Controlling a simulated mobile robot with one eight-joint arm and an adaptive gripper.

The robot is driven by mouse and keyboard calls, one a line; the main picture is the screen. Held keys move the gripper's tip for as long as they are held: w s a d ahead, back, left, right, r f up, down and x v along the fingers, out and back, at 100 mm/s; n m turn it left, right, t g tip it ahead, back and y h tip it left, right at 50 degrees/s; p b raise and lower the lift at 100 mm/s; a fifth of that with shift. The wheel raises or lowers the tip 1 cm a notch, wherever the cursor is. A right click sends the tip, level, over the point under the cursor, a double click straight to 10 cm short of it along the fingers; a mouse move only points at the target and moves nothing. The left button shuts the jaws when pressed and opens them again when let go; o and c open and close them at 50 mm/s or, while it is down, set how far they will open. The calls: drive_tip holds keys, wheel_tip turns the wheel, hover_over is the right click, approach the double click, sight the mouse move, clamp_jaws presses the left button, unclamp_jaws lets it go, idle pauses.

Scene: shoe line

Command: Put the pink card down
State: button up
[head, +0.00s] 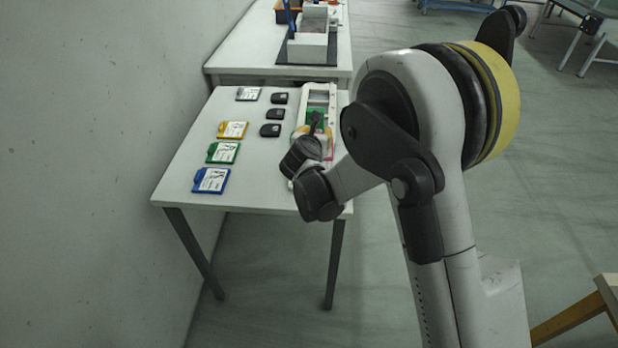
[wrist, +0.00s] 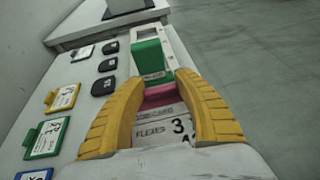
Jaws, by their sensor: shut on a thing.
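The pink card (wrist: 162,103) shows between my gripper's yellow fingers in the wrist view. It has a pink band at its far end and a white printed face with "FLEXES" and a 3. My gripper (wrist: 158,78) is shut on it, one finger along each side. In the head view my gripper (head: 314,135) is over the right side of the white table, by the white rack (head: 332,97). My arm hides much of the card there. I cannot tell whether the card touches the rack or table.
Blue (head: 211,181), green (head: 223,153), yellow (head: 232,130) and white (head: 248,94) cards lie in a column on the left of the table (head: 180,172). Three black objects (head: 274,114) lie beside them. A green block (wrist: 150,58) is in the rack, just beyond my fingertips.

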drive_tip(key=f+b, duration=0.1)
drive_tip(key=f, duration=0.2)
drive_tip(key=a+f+b, duration=0.1)
drive_tip(key=f+b, duration=0.1)
drive_tip(key=f, duration=0.1)
drive_tip(key=f+b, duration=0.1)
drive_tip(key=f, duration=0.3)
drive_tip(key=shift+w+a+f+b, duration=0.1)
drive_tip(key=shift+w+a+b, duration=0.1)
drive_tip(key=shift+w+b, duration=0.15)
drive_tip(key=shift+f, duration=0.15)
drive_tip(key=o, duration=1.2)
drive_tip(key=shift+c, duration=0.2)
